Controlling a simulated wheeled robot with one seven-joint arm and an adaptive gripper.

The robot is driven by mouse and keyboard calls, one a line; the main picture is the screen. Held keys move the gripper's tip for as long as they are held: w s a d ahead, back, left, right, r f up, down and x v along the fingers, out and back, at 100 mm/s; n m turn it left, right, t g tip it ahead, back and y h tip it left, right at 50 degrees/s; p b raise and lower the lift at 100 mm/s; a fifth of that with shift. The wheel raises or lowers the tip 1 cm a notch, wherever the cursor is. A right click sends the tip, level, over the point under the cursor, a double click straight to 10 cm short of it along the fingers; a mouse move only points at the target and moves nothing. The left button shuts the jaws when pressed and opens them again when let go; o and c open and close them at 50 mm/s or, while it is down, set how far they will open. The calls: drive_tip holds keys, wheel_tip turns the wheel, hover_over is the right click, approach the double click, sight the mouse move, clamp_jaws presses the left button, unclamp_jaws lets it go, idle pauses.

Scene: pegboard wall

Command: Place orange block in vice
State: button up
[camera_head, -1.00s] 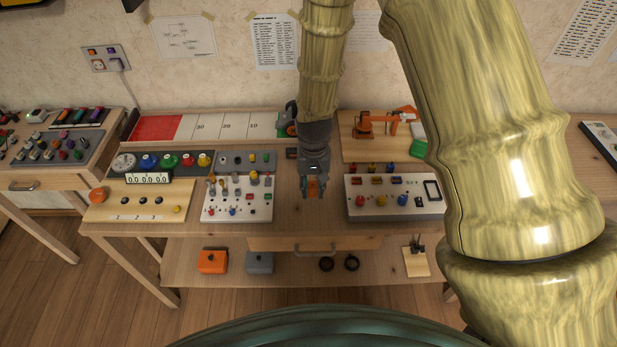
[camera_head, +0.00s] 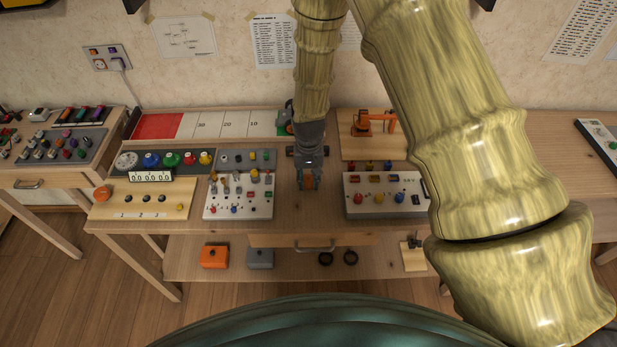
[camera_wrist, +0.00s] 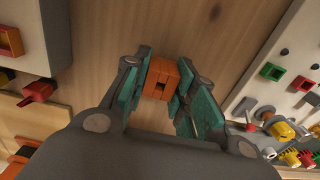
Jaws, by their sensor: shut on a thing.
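My gripper (camera_head: 307,185) is over the middle of the workbench, between the two white peg panels, pointing down. It is shut on the orange block (camera_wrist: 160,78). In the wrist view the block sits between the teal finger pads near the fingertips, with a dark slot in its face. In the head view only a bit of orange shows between the fingers. I cannot surely make out the vice. A small dark item (camera_head: 294,151) shows just behind my gripper, partly hidden by it, and I cannot tell what it is.
White panels with pegs and switches stand left (camera_head: 225,208) and right (camera_head: 360,207) of my gripper. An orange toy robot arm (camera_head: 372,124) is at the back right. Bare bench top (camera_wrist: 110,30) lies between the panels. A lower shelf holds boxes.

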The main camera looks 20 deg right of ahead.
drive_tip(key=shift+f, duration=0.2)
drive_tip(key=o, duration=0.9)
drive_tip(key=shift+c, duration=0.2)
